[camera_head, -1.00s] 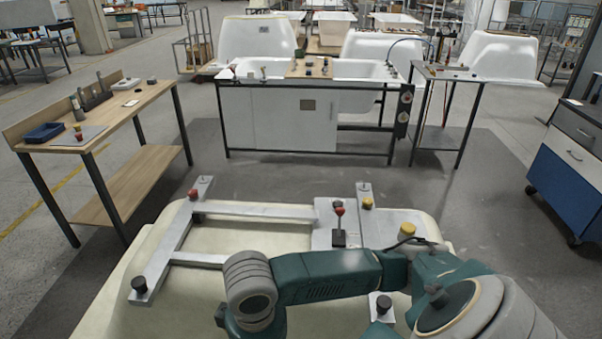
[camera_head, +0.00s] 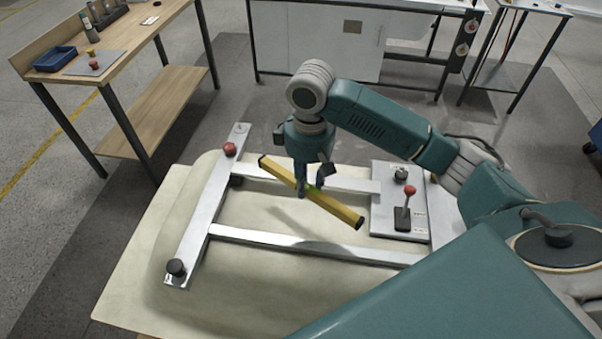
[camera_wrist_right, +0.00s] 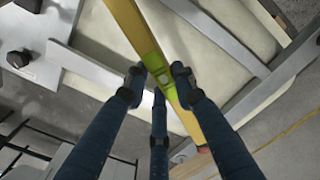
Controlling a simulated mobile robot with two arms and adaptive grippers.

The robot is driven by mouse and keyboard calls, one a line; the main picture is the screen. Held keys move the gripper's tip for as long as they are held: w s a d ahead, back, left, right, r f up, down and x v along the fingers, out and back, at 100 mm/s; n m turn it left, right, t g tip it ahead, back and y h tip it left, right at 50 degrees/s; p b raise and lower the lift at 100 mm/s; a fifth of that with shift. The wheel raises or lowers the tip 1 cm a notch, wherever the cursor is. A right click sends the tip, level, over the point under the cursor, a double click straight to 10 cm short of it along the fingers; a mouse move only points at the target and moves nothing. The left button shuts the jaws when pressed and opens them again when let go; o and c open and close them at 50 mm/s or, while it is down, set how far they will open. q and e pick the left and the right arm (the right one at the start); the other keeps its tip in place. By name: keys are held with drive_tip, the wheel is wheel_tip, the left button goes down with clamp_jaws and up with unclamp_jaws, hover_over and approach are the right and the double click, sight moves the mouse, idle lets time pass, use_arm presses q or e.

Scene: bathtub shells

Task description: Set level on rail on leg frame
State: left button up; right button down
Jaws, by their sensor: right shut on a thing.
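The level (camera_head: 340,210) is a long yellow bar with dark ends and a green middle part. My right gripper (camera_head: 310,190) is shut on it near its middle and points down. The level appears above the leg frame, slanting across the far crossbar; its exact height I cannot tell. The wrist view shows the level (camera_wrist_right: 128,22) between the blue fingers (camera_wrist_right: 158,85). The metal leg frame (camera_head: 290,240) lies on the cream tub shell (camera_head: 270,275). Its left rail (camera_head: 205,208) carries a red knob (camera_head: 230,149) and a black knob (camera_head: 176,267). My left gripper is not in view.
A plate (camera_head: 385,215) at the frame's right carries a red-topped lever (camera_head: 408,205) and a black knob (camera_head: 401,174). A wooden bench (camera_head: 150,45) with a blue tray (camera_head: 55,59) stands at the left.

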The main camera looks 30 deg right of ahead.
drive_tip(key=w+d+r+n+p, duration=0.1)
drive_tip(key=w+d+r+n, duration=0.15)
drive_tip(key=w+r, duration=0.3)
drive_tip(key=w+d+r+n, duration=0.1)
drive_tip(key=w+r+n, duration=0.2)
drive_tip(key=w+r, duration=0.3)
drive_tip(key=f, duration=0.4)
drive_tip(key=f+p, duration=0.1)
drive_tip(key=f, duration=0.4)
drive_tip(key=s+f+p, duration=0.1)
drive_tip(key=f, duration=0.3)
drive_tip(key=shift+s+d+f, duration=0.1)
drive_tip(key=shift+d+f, duration=0.25)
drive_tip(key=shift+f+p, duration=0.4)
drive_tip(key=shift+f, duration=2)
drive_tip(key=c, duration=1.4)
unclamp_jaws()
wheel_tip(320, 180, up, 12)
drive_tip(key=b, duration=0.2)
